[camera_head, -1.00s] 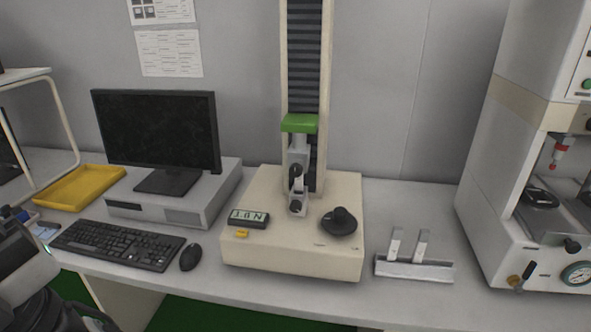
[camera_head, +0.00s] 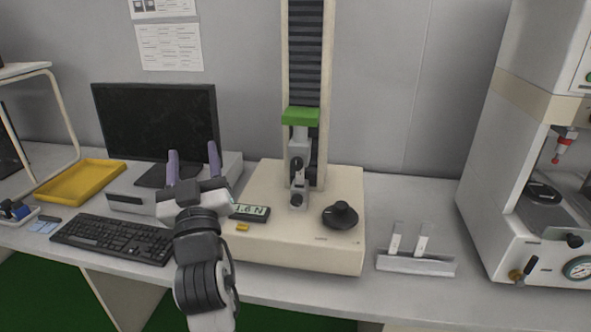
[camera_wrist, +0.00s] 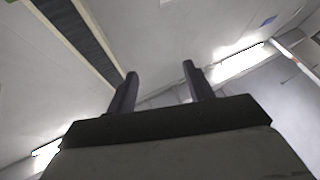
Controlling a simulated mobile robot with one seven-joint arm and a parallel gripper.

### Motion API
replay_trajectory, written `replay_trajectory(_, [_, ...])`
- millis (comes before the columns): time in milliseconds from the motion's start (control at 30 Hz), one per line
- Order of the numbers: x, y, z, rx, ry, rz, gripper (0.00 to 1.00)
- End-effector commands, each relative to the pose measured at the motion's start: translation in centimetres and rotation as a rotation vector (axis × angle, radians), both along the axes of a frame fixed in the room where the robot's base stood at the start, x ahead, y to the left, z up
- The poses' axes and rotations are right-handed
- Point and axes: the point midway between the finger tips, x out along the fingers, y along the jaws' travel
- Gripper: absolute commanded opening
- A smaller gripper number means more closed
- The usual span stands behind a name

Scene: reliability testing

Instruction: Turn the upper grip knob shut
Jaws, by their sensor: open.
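The test machine (camera_head: 262,188) is a cream base with a tall column and a green crosshead (camera_head: 300,116). Below the crosshead hangs a grey grip with a dark upper grip knob (camera_head: 296,164) on its front. A lower grip (camera_head: 297,199) with its own knob sits just beneath it on the base. My gripper (camera_head: 193,160) is open and empty, pointing up in front of the monitor, to the left of the knob and apart from it. In the wrist view my gripper (camera_wrist: 158,85) shows two spread fingers with nothing between them; no knob shows there.
A round black knob (camera_head: 340,215) and a small display (camera_head: 250,212) sit on the machine's base. The monitor (camera_head: 150,125), keyboard (camera_head: 110,239) and yellow tray (camera_head: 80,183) are at left. A metal stand with two strips (camera_head: 415,263) is at right, before another machine (camera_head: 520,180).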

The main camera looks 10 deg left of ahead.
Motion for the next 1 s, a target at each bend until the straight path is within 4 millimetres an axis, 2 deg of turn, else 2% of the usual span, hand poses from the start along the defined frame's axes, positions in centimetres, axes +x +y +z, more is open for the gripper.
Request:
replay_trajectory(33, [2.8, -3.1, -3.1, -0.031, 0.112, -0.106, 0.52])
replay_trajectory(100, [5.3, -6.9, -6.6, -0.06, 0.248, -0.225, 0.52])
replay_trajectory(200, [7.0, -11.1, -10.3, -0.08, 0.39, -0.348, 0.52])
replay_trajectory(300, [7.7, -13.5, -12.4, -0.088, 0.471, -0.412, 0.52])
replay_trajectory(467, [8.6, -14.4, -13.0, -0.09, 0.5, -0.436, 0.52])
replay_trajectory(567, [10.0, -14.5, -12.9, -0.089, 0.498, -0.436, 0.52])
replay_trajectory(1000, [18.9, -15.1, -12.8, -0.09, 0.496, -0.432, 0.52])
